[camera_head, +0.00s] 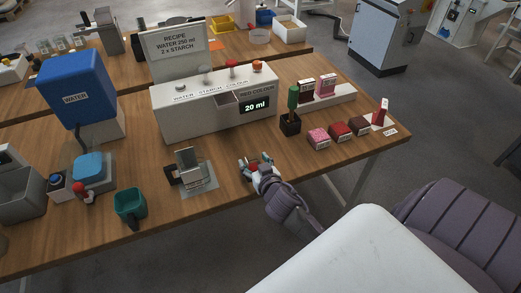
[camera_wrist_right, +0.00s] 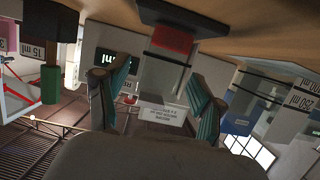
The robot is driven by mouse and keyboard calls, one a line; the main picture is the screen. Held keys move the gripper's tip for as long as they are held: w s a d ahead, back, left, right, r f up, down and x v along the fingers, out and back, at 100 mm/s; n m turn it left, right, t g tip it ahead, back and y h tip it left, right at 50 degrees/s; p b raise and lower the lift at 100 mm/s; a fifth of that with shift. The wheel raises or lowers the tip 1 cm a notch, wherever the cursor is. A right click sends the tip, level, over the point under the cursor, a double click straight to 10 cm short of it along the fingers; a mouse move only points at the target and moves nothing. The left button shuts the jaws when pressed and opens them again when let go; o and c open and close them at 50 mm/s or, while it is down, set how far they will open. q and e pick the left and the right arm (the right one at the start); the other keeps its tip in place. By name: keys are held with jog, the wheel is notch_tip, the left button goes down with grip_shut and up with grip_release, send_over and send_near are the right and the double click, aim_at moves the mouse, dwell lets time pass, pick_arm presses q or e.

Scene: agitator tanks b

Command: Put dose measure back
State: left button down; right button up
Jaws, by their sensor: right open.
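My right gripper (camera_head: 257,169) is low over the front middle of the wooden table, with its fingers open. It also shows in the right wrist view (camera_wrist_right: 158,95), where its fingers stand apart on either side of a small vessel. This vessel, which looks like the dose measure (camera_wrist_right: 172,41), has a red part and a dark part near the table. In the head view only a red spot of it (camera_head: 257,168) shows between the fingers. I cannot tell whether the fingers touch it. My left gripper is out of view.
Behind stands the white dispenser (camera_head: 205,107) with a "20 ml" display. A black holder with a green-handled tool (camera_head: 291,108) and several small coloured boxes (camera_head: 318,138) are to the right.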

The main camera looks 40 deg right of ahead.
jog(key=b+v, duration=0.1)
jog(key=v, duration=1)
jog(key=shift+s+b, duration=0.3)
jog(key=s+a+f+n+g+y, duration=0.1)
jog(key=s+a+f+g, duration=0.15)
jog(key=f, duration=0.75)
jog(key=s+a+f+n+g+y, duration=0.1)
jog(key=s+f+g, duration=0.15)
jog(key=f, duration=0.65)
jog(key=s+a+f+n+g+y, duration=0.1)
jog(key=s+f, duration=0.2)
jog(key=f, duration=0.7)
jog(key=s+f+n+g, duration=0.1)
jog(key=s+f+g, duration=0.2)
jog(key=s+f, duration=0.6)
jog(key=s+a+f+n+g, duration=0.1)
jog(key=s+f+g, duration=0.3)
jog(key=s+f, duration=0.5)
jog(key=s, duration=0.7)
jog(key=shift+a+y, duration=0.3)
